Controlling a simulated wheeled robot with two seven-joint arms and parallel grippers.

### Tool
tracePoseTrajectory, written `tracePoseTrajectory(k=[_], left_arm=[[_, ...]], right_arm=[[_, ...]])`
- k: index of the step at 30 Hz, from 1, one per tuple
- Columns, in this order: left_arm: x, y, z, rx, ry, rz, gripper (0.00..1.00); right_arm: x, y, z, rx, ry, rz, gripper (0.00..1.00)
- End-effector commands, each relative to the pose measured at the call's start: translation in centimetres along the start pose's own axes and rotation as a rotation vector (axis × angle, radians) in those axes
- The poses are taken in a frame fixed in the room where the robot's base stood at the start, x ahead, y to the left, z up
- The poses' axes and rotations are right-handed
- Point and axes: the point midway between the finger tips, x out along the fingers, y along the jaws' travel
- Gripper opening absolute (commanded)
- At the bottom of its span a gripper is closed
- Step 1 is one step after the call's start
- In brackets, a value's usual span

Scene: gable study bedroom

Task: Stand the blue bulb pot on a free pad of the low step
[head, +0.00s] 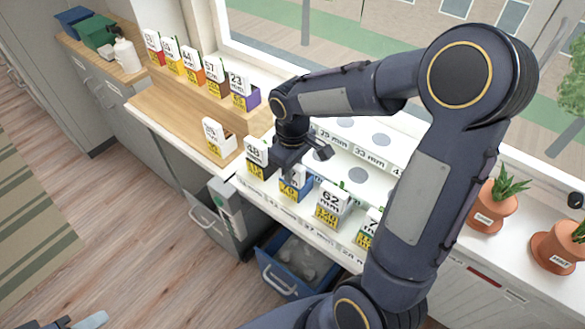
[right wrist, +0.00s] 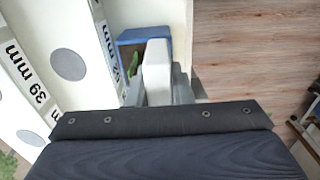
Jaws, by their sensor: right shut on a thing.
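The blue bulb pot (head: 293,191), with a white card and yellow tag, is at the front row of the white stepped stand (head: 262,193), between a pot marked 48 (head: 256,158) and one marked 62 (head: 330,206). My right gripper (head: 297,168) is shut on it from above; in the right wrist view the blue pot (right wrist: 130,36) shows beyond the fingers (right wrist: 160,85). I cannot tell whether its base touches the step. Bare grey pads show behind it, one in the head view (head: 358,175) and one in the right wrist view (right wrist: 67,65). A part at the lower left edge may be my left gripper (head: 85,322).
A wooden stepped stand (head: 150,110) at left holds several carded pots and one lower pot (head: 217,138). Terracotta plant pots (head: 493,207) stand at right by the window.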

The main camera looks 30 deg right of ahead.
Motion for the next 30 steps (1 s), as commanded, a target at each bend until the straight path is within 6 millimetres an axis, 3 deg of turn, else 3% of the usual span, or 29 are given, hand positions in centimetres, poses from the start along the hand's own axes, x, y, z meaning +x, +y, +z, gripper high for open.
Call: tracePoseTrajectory(k=[2, 3, 7, 19, 30], left_arm=[[0.3, -0.1, 0.1, 0.0, 0.0, 0.0, 0.36], [0.2, -0.1, 0.1, 0.0, 0.0, 0.0, 0.36], [0.2, -0.1, 0.1, 0.0, 0.0, 0.0, 0.36], [-0.1, 0.0, -0.1, 0.0, 0.0, 0.0, 0.36], [0.1, 0.0, 0.0, 0.0, 0.0, 0.0, 0.36]], right_arm=[[0.4, 0.0, 0.0, 0.0, 0.001, 0.0, 0.0], [0.3, 0.0, 0.0, 0.0, 0.0, 0.0, 0.24], [0.2, 0.0, 0.0, 0.0, 0.0, 0.0, 0.41], [-0.6, 0.0, -0.1, 0.0, 0.004, 0.001, 0.42], [-8.0, 0.0, -0.1, 0.0, 0.007, 0.002, 0.42]])
